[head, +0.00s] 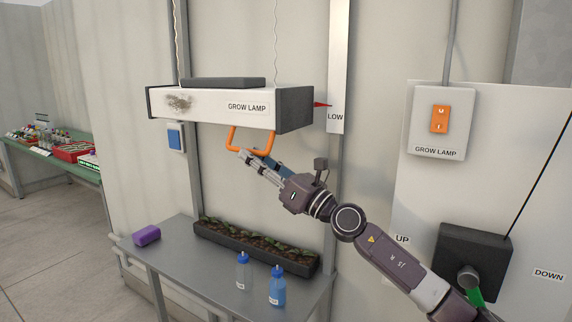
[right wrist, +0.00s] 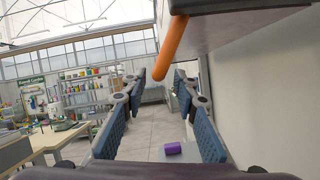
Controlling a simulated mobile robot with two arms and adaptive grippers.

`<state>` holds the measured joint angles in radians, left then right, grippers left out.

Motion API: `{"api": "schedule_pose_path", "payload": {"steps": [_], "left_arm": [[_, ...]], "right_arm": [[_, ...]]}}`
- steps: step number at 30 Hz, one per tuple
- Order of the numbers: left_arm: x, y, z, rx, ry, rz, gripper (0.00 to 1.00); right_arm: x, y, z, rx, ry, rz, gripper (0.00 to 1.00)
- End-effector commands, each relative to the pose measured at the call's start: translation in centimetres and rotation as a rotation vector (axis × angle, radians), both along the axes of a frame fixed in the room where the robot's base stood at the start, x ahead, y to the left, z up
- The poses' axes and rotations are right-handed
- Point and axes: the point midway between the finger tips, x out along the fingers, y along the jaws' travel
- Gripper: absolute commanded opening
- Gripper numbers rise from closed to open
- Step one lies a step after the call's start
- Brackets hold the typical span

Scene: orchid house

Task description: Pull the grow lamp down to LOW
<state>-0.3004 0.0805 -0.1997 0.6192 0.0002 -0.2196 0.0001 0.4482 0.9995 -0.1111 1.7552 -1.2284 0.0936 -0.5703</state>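The grow lamp (head: 228,106), a long white box with dark ends, hangs on two cords above the bench. Its red pointer (head: 322,105) is at the white scale strip (head: 338,60), slightly above the middle of the LOW label (head: 335,117). An orange handle (head: 264,145) hangs under the lamp; its bar shows in the right wrist view (right wrist: 171,48). My right gripper (head: 247,157) is just below the handle. In the right wrist view its fingers are apart, with the bar's lower end near the gap between the tips; contact is unclear. My left gripper is out of view.
A switch box (head: 438,122) is on the right wall, above a dark box (head: 470,262) between UP and DOWN labels. A green table stands far left.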

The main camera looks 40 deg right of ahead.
Motion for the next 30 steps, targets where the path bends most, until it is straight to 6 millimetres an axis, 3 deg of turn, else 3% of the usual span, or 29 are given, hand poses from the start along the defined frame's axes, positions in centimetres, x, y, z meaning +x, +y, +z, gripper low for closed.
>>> {"api": "schedule_pose_path", "payload": {"steps": [21,30], "left_arm": [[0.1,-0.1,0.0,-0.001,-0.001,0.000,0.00],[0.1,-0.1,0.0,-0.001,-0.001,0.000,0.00]], "right_arm": [[-8.0,-2.5,-0.1,0.000,0.002,0.002,0.27],[-9.9,-3.1,0.1,-0.001,0.000,0.002,0.27]]}}
